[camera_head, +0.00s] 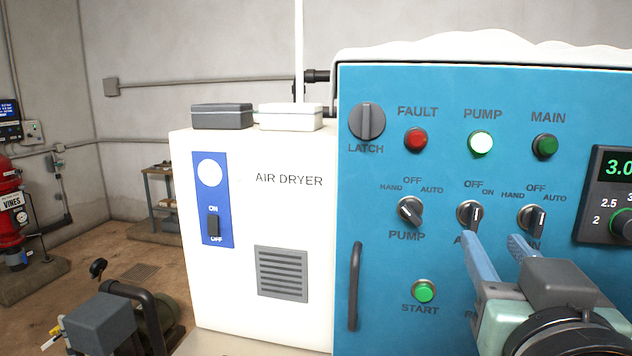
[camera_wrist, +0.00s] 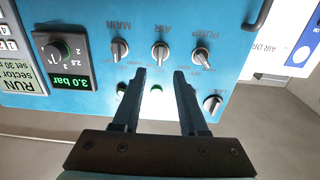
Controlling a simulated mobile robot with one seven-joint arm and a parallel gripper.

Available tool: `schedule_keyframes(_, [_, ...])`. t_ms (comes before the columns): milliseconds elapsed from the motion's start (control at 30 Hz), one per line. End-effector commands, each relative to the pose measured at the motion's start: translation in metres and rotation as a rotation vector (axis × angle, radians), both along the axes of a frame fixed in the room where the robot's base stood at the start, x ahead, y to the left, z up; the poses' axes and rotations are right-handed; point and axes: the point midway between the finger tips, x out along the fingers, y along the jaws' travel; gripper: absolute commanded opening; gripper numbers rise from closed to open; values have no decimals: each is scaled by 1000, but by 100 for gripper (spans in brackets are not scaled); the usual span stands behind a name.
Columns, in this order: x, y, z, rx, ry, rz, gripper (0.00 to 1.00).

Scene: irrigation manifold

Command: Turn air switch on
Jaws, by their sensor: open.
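The air switch (camera_head: 470,214) is a dark rotary knob with a pale pointer line, the middle of three on the blue panel. OFF is printed above it and ON to its upper right; the pointer looks roughly upright, near OFF. In the upside-down wrist view the air switch (camera_wrist: 160,52) lies ahead, between the fingertips in the picture. My gripper (camera_head: 491,238) is open and empty, its two fingers pointing at the panel just below and right of the knob. It also shows in the wrist view (camera_wrist: 160,71). I cannot tell whether a finger touches the panel.
The pump knob (camera_head: 410,210) and main knob (camera_head: 532,219) flank the air switch closely. A vertical handle (camera_head: 354,286) and green start button (camera_head: 424,291) are lower left. The white air dryer (camera_head: 212,300) stands left, with its own on/off switch (camera_head: 213,226).

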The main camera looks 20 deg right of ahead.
Motion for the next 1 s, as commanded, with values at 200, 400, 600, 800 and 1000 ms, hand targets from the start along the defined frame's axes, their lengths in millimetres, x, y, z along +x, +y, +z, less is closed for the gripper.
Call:
schedule_keyframes(200, [37,-23,0,1,4,0,42])
schedule_keyframes(400, [54,-33,0,0,2,0,42])
schedule_keyframes(600, [58,-35,-1,-1,1,0,42])
schedule_keyframes(800, [58,-35,-1,-1,1,0,35])
schedule_keyframes(1000, [57,-35,-1,0,1,0,0])
